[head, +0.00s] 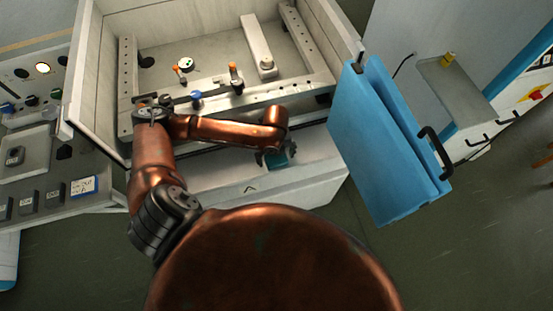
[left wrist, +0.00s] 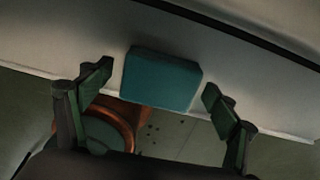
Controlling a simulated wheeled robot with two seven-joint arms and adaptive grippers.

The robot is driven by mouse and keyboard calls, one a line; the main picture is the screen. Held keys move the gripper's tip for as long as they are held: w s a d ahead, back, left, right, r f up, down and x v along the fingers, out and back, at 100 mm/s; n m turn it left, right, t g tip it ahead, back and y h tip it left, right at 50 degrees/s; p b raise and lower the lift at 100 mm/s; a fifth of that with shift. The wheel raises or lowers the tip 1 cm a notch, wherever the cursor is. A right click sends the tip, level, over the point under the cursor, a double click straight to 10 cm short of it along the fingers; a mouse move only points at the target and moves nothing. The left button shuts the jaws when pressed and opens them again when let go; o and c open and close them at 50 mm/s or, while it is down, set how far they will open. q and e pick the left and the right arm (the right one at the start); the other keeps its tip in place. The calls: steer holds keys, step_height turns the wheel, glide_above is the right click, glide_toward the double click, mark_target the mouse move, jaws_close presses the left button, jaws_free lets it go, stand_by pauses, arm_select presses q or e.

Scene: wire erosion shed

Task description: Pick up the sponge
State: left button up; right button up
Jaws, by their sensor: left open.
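The sponge is a teal block. In the left wrist view the sponge (left wrist: 162,82) rests on the pale front ledge, its near side by the ledge's edge. In the head view only a small teal part of the sponge (head: 281,159) shows, the rest hidden by my left gripper (head: 272,155). In the left wrist view my left gripper (left wrist: 159,79) is open, with one finger to each side of the sponge and a visible gap on both sides. Whether the fingers are level with it I cannot tell. My right gripper is not in view.
The ledge (head: 316,180) fronts a machine tank (head: 210,50) with clamps and rails inside. A blue door panel (head: 385,140) hangs open to the right of the ledge. A control panel (head: 32,150) stands left. A grey shelf (head: 455,90) is far right.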

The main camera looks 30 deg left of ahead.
mark_target(276, 159)
arm_select(q)
steer(key=shift+r, duration=0.1)
steer(key=shift+c, duration=0.7)
steer(key=c, duration=0.9)
steer(key=shift+o, duration=0.2)
steer(key=shift+r, duration=0.1)
steer(key=shift+r, duration=0.65)
steer(key=r, duration=0.1)
steer(key=r+p, duration=0.1)
steer(key=shift+s+d+r, duration=0.2)
steer(key=shift+s+r, duration=0.15)
steer(key=shift+r, duration=0.05)
steer(key=s+d+r+p, duration=0.5)
steer(key=s+r+p, duration=0.3)
steer(key=s+p, duration=0.2)
steer(key=shift+s+r, duration=0.35)
steer(key=shift+s, duration=0.8)
